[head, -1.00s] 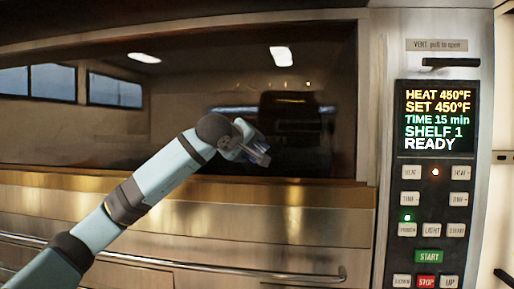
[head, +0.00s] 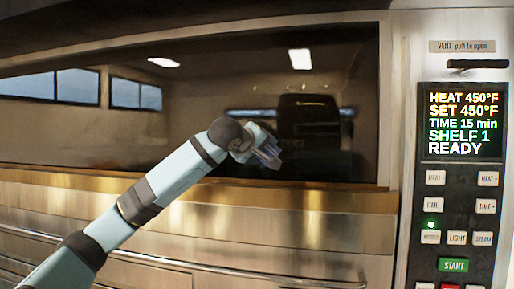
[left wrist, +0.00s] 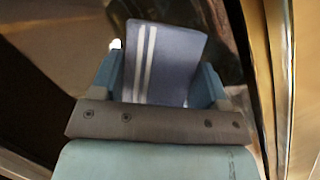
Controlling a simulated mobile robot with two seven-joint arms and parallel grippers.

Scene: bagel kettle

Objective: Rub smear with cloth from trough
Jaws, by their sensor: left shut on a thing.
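My left gripper (head: 266,156) is in front of the dark oven glass (head: 200,120), just above the brass-coloured ledge. In the left wrist view it is shut on a folded blue cloth (left wrist: 175,60) with two white stripes, which sits between the two fingers. In the head view the cloth is small and mostly hidden by the gripper. I cannot tell whether the cloth touches the glass. No smear can be made out on the glass, and the trough is not in view. My right gripper is not in view.
A control panel (head: 462,180) with a lit display reading 450°F, shelf 1 and ready stands at the right. A vent pull (head: 477,64) is above it. The brass ledge (head: 330,197) runs under the glass, with a handle bar (head: 200,268) below.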

